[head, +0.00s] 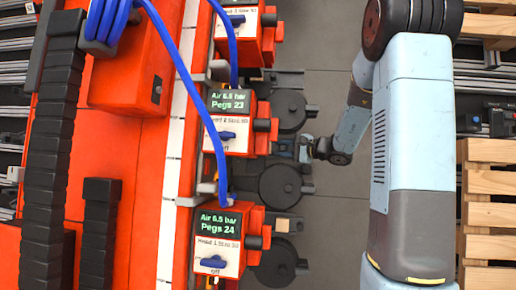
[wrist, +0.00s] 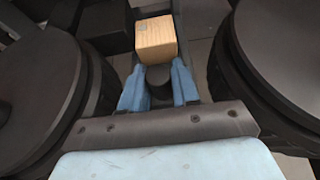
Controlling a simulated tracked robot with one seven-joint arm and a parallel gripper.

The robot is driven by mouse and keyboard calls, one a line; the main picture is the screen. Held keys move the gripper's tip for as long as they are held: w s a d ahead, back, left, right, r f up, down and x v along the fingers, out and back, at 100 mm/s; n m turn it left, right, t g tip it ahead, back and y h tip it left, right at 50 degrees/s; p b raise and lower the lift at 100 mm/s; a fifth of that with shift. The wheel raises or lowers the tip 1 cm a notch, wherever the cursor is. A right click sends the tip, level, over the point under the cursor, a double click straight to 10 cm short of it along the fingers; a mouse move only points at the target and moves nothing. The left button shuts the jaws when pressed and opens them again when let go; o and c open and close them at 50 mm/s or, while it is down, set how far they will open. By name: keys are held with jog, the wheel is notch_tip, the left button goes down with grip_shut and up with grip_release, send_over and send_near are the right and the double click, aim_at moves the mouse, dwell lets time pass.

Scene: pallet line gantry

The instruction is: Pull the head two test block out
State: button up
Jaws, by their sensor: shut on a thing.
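The head two unit (head: 238,122) is an orange box with a screen reading "Air 6.5 bar, Pegs 23" and a blue knob (head: 227,135). My gripper (head: 304,149) reaches in from the right at its level, between two dark round discs. In the wrist view my gripper (wrist: 159,78) has its blue fingers shut on the test block (wrist: 155,38), a small light wooden block at the fingertips. A dark round stub (wrist: 158,76) shows between the fingers. In the head view I cannot make out this block clearly at the gripper.
Dark discs flank my gripper closely on the left (wrist: 45,95) and right (wrist: 275,70). The head one unit (head: 220,240) stands nearer, with another wooden block (head: 282,225) beside it. Blue hoses (head: 182,75) hang over the units. Grey floor (head: 335,215) is clear; wooden pallets (head: 490,215) stand right.

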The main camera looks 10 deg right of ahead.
jog(key=shift+s+d+f, duration=0.1)
jog(key=shift+s+d, duration=0.15)
jog(key=shift+d, duration=0.3)
jog(key=shift+s+d+f, duration=0.1)
jog(key=shift+s+d, duration=0.15)
jog(key=shift+d, duration=0.45)
jog(key=shift+s+d, duration=0.3)
jog(key=shift+d, duration=0.65)
jog(key=shift+s+d, duration=0.3)
jog(key=shift+d, duration=0.6)
jog(key=shift+s+d, duration=0.3)
jog(key=shift+d, duration=0.65)
jog(key=o, duration=0.5)
jog(key=shift+o, duration=0.7)
jog(key=shift+r, duration=0.15)
